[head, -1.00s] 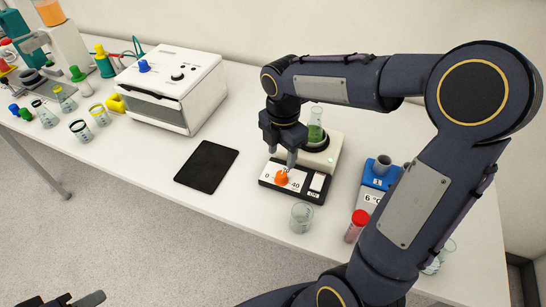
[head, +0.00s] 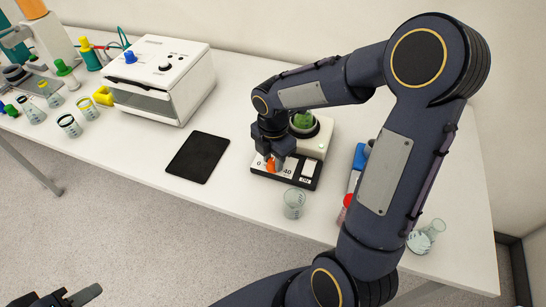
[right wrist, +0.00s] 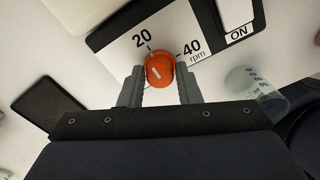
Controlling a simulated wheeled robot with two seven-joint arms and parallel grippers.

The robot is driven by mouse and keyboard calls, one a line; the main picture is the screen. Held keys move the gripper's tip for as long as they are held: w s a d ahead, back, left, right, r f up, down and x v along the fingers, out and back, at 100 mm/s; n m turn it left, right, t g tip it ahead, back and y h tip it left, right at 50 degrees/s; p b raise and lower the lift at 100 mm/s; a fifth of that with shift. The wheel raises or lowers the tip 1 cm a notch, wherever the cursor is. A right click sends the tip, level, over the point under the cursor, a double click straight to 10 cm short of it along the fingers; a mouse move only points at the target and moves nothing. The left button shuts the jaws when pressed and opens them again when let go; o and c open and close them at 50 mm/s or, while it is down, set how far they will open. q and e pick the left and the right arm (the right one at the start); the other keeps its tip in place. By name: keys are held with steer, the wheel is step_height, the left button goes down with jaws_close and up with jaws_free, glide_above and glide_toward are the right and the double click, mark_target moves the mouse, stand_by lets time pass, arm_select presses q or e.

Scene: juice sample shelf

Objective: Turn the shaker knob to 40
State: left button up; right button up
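The orange shaker knob (head: 271,164) is on the front panel of the shaker (head: 306,183). In the right wrist view, the knob (right wrist: 159,70) has a white pointer mark, roughly in line with the 20 tick; the 40 rpm label is to its right. My right gripper (right wrist: 160,82) reaches down with one finger on each side of the knob. The fingers are very close to its sides; I cannot tell if both touch. My left gripper (head: 84,297) is at the lower left edge of the head view, away from the table and partly cut off.
A clear beaker (head: 294,204) stands just in front of the shaker. A black tablet (head: 198,158) lies to its left. A green-filled flask (head: 304,121) is on the shaker. A blue device (head: 357,160) and a red-capped tube (head: 345,208) are to the right, partly behind my arm.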

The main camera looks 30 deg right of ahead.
steer(key=c, duration=0.5)
steer(key=shift+m, duration=0.3)
steer(key=m+b, duration=0.1)
steer(key=m, duration=0.2)
steer(key=m+b, duration=0.1)
steer(key=m, duration=0.3)
steer(key=shift+m, duration=0.4)
steer(key=m+b, duration=0.1)
steer(key=m, duration=0.3)
steer(key=shift+m, duration=0.3)
steer(key=m, duration=0.4)
steer(key=shift+m+b, duration=0.35)
steer(key=shift+m, duration=0.05)
